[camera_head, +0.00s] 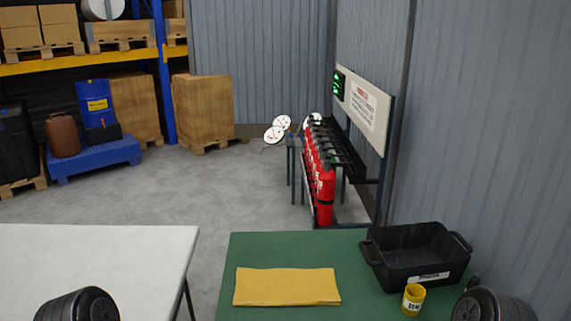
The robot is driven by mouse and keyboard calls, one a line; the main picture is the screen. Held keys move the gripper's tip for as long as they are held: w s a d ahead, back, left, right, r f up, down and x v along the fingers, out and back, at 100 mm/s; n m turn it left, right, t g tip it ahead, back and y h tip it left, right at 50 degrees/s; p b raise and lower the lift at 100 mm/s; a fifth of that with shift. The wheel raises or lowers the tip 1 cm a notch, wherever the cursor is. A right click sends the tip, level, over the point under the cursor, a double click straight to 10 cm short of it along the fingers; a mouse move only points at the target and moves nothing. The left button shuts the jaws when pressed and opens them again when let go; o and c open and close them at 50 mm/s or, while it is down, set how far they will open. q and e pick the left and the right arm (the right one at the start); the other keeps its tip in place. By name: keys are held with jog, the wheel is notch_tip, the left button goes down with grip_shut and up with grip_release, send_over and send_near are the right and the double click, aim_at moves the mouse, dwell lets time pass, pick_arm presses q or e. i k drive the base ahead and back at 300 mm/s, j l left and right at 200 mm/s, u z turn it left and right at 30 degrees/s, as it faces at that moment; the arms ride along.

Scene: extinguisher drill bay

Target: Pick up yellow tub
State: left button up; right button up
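The yellow tub (412,301) stands upright on the green table (340,248) near its front edge, at the lower right. It has a white label with dark print on its side. It is just in front of the black crate. Neither of my grippers shows in the head view. Only dark rounded parts of my arms show at the bottom left and bottom right, the right one a little to the right of the tub.
A black crate (440,244) with a label stands behind the tub. A folded yellow cloth (287,287) lies left of it. A mostly bare white table (95,255) is at the left. Red extinguishers (325,190) stand on a rack behind.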

aim_at(415, 294)
jog(key=z, duration=1.75)
jog(key=i+j, duration=0.1)
jog(key=i, duration=0.5)
